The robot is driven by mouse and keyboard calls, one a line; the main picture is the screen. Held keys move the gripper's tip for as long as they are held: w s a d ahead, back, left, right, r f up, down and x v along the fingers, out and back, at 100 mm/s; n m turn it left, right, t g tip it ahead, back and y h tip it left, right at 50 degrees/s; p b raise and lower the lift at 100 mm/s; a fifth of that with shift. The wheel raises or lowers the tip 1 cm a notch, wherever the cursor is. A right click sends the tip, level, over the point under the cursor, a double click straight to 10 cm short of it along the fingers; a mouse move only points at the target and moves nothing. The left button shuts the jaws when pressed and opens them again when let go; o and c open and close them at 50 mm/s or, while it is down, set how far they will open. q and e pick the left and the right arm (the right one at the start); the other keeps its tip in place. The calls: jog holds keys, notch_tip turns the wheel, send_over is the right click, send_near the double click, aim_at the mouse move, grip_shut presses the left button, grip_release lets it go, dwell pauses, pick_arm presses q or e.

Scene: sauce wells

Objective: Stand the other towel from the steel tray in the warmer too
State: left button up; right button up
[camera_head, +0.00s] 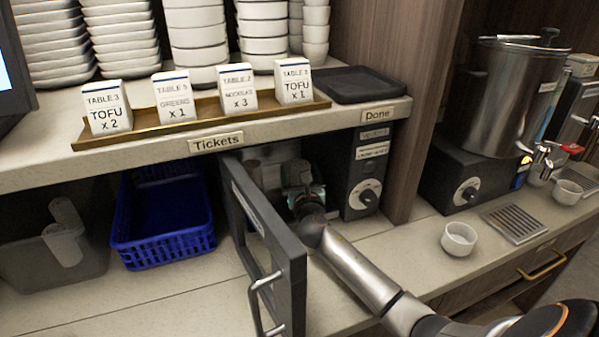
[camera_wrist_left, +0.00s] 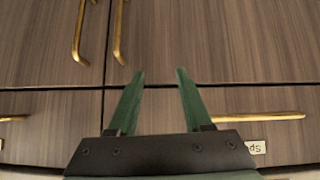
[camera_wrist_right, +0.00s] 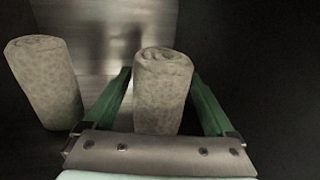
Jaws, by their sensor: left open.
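The warmer (camera_head: 347,188) is a dark box under the shelf, with a knob on its front. Its door (camera_head: 262,232) stands open. My right arm reaches inside; its gripper shows only partly in the head view. In the right wrist view two pale rolled towels stand on end inside the warmer: one towel (camera_wrist_right: 44,82) at the left, the other towel (camera_wrist_right: 163,90) between the fingers of my right gripper (camera_wrist_right: 161,80). Gaps show beside that towel, so the gripper looks open around it. My left gripper (camera_wrist_left: 159,78) is open and empty, facing drawer fronts. The steel tray is not in view.
A blue basket (camera_head: 163,225) and a grey bin (camera_head: 55,250) stand left of the open door. The shelf above holds ticket blocks on a brass tray (camera_head: 205,117), stacked bowls and a black tray (camera_head: 358,85). A white cup (camera_head: 459,239) stands at right.

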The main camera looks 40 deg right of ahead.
jog(key=shift+r, duration=0.1)
jog(key=p+v, duration=0.1)
jog(key=v, duration=1.1)
jog(key=shift+a, duration=0.1)
dwell(1.0)
